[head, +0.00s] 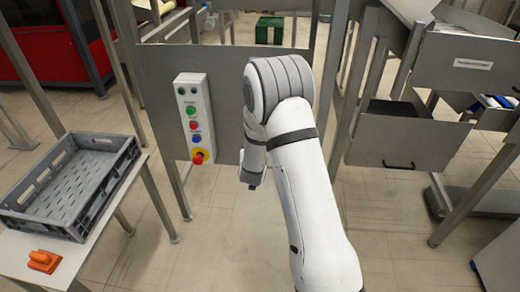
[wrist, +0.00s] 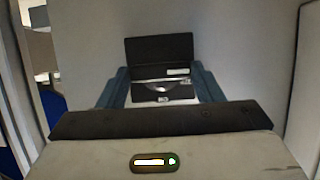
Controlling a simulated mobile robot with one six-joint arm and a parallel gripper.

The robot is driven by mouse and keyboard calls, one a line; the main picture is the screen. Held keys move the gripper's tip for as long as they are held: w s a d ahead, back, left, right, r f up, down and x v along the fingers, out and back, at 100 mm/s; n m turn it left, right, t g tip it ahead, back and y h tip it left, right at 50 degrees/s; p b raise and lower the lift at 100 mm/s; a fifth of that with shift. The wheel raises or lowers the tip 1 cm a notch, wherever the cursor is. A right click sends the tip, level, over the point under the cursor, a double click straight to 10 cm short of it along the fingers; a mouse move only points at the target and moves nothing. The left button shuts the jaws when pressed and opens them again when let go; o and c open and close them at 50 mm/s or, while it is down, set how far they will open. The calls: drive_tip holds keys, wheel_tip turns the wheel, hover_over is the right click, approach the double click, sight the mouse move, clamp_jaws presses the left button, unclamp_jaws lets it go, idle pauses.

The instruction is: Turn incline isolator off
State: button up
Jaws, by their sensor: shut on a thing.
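A dark box (wrist: 158,50), which looks like the isolator, is on a grey panel in the wrist view, straight ahead of my gripper (wrist: 162,78). The two blue-grey fingers stand on either side of its lower part, and the gripper is shut on it. A silvery curved part and a small pale label show between the fingers. The switch position cannot be read. In the head view my arm hides the isolator and the fingertips, in front of the grey panel (head: 225,80).
A control box (head: 194,115) with coloured buttons and a red stop knob is on the panel, left of my arm. A grey crate (head: 130,150) and an orange object (head: 43,261) are on a table at left. A grey drawer unit (head: 402,138) stands at right.

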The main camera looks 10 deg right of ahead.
drive_tip(key=o, duration=1)
drive_tip(key=v, duration=0.7)
drive_tip(key=shift+s+a+r, duration=0.15)
drive_tip(key=shift+s, duration=0.2)
